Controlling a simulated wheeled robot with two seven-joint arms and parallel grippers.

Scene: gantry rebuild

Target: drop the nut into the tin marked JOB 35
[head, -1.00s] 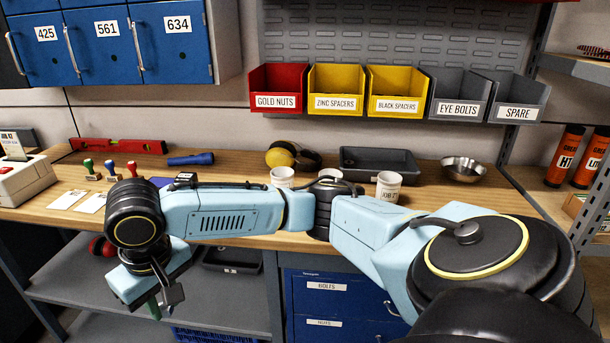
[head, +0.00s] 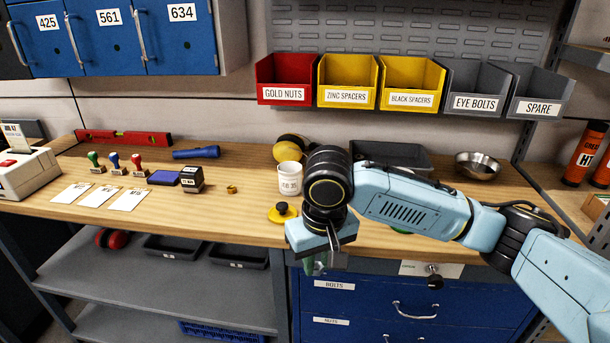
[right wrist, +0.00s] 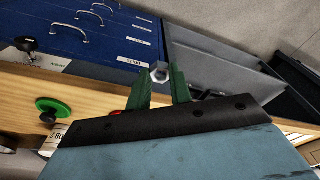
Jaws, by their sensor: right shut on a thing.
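My right gripper (head: 319,264) hangs in front of the bench's front edge, below and right of the white tin (head: 290,180). The tin stands upright and open on the bench; its label appears to read JOB 35. In the right wrist view, my right gripper's green fingers (right wrist: 160,88) are shut on a silvery hex nut (right wrist: 160,73) at their tips. A second pale tin (right wrist: 54,138) shows partly at the lower left there, its label only partly readable; my arm hides that spot in the head view. My left gripper is out of view.
A yellow knobbed lid (head: 282,212) lies in front of the white tin, and a green knobbed lid (right wrist: 52,107) shows at the wrist view's left. A small gold ring (head: 231,189), stamps (head: 192,179) and cards (head: 128,200) lie left. A steel bowl (head: 477,165) stands right.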

